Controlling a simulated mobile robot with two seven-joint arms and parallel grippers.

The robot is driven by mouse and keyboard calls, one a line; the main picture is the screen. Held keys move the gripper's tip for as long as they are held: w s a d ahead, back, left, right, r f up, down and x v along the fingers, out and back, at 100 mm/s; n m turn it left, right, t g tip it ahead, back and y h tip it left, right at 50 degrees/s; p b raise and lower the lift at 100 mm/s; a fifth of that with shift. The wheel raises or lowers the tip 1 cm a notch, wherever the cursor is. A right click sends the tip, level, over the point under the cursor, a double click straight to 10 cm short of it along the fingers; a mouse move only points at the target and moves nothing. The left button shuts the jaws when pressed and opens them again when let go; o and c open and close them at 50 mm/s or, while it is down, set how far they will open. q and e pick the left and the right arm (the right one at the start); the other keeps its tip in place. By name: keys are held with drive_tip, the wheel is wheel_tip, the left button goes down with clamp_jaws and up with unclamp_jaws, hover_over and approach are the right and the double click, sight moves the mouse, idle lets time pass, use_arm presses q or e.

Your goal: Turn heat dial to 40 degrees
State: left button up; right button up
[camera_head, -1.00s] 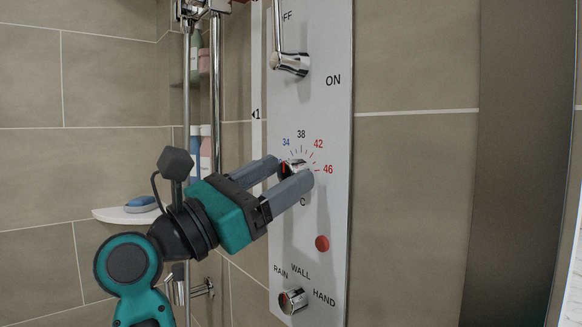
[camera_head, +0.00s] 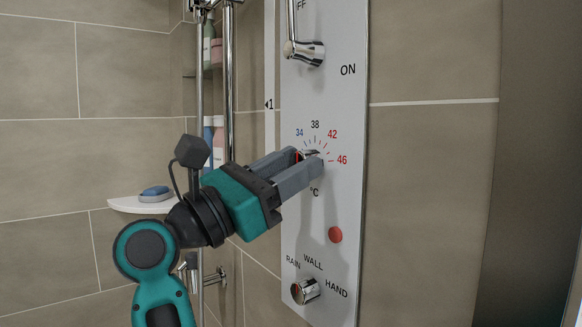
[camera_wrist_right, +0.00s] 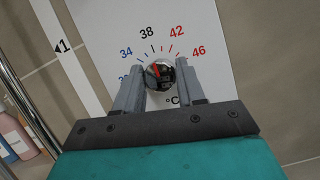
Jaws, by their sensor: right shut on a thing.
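The heat dial (camera_head: 311,153) is a round chrome knob with a red mark, on a white shower panel (camera_head: 345,200). Printed numbers 34, 38, 42 and 46 arc above it. My right gripper (camera_head: 308,159) is shut on the dial, one finger on each side. In the right wrist view, the dial (camera_wrist_right: 161,76) sits between the fingertips of the right gripper (camera_wrist_right: 160,72). Its red mark points up and left, roughly between 34 and 38; the exact reading is unclear. My left gripper is not in view.
A chrome ON/OFF lever (camera_head: 303,48) is above the dial. A red spot (camera_head: 335,235) and a RAIN/WALL/HAND knob (camera_head: 305,291) are below. Left of the panel are a chrome rail (camera_head: 229,90), bottles (camera_head: 213,140) and a corner shelf (camera_head: 140,206) with a blue item.

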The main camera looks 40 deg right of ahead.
drive_tip(key=m+b, duration=0.1)
drive_tip(key=m+g+b, duration=0.1)
drive_tip(key=m+b, duration=0.1)
drive_tip(key=shift+f+m+g+y+b, duration=0.25)
drive_tip(key=shift+m+g+y+b, duration=0.05)
drive_tip(key=shift+g+b, duration=0.1)
drive_tip(key=shift+r+m, duration=0.15)
drive_tip(key=shift+m, duration=0.45)
drive_tip(key=shift+r+m+g, duration=0.1)
drive_tip(key=shift+m+g, duration=0.2)
drive_tip(key=shift+m, duration=0.1)
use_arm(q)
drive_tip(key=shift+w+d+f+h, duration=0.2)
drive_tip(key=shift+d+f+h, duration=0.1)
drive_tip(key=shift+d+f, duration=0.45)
use_arm(e)
drive_tip(key=shift+y, duration=0.3)
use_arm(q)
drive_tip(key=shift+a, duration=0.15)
use_arm(e)
drive_tip(key=o, duration=1.1)
drive_tip(key=shift+c, duration=0.2)
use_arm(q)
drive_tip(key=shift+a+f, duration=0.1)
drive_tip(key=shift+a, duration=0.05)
use_arm(e)
drive_tip(key=shift+a, duration=0.1)
